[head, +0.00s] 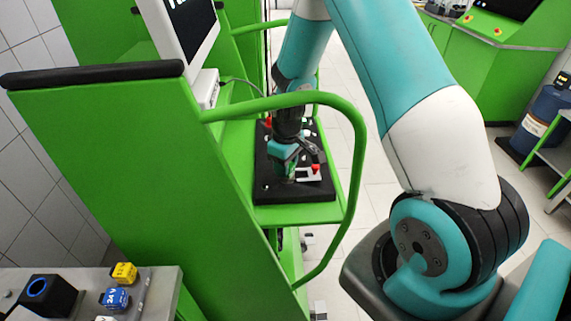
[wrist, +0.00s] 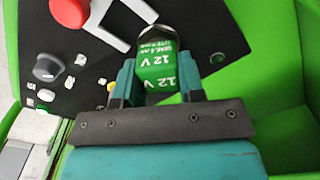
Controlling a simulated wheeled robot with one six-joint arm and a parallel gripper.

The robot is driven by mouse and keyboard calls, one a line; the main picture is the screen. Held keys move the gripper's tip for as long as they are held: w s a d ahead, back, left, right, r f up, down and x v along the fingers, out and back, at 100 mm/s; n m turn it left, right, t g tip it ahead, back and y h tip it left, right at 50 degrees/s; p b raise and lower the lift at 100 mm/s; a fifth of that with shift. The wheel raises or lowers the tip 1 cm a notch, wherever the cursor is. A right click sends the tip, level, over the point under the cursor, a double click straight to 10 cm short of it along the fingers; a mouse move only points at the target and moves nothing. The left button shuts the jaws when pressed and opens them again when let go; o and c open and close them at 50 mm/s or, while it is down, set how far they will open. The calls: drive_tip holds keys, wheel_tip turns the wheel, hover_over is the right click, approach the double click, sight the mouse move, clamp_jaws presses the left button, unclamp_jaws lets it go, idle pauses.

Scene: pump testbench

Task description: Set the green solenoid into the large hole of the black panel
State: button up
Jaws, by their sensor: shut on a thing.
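The green solenoid (wrist: 158,65), marked 12 V, is between the two fingers of my gripper (wrist: 158,82) in the wrist view. The fingers are shut on it from both sides. The black panel (head: 268,181) lies on the green bench in the head view, and it also shows in the wrist view (wrist: 100,75). The solenoid is over the panel near its edge. Its far end meets a dark round shape, and I cannot tell whether it sits in the large hole or above it. In the head view my arm hides most of the solenoid.
A green rail (head: 357,150) curves around the bench. A yellow block (head: 124,272) and a blue block (head: 115,299) stand on a grey table at lower left.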

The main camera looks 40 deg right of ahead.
drive_tip(key=o, duration=1.5)
drive_tip(key=shift+o, duration=0.2)
drive_tip(key=shift+r+p, duration=3.05)
drive_tip(key=shift+r, duration=0.95)
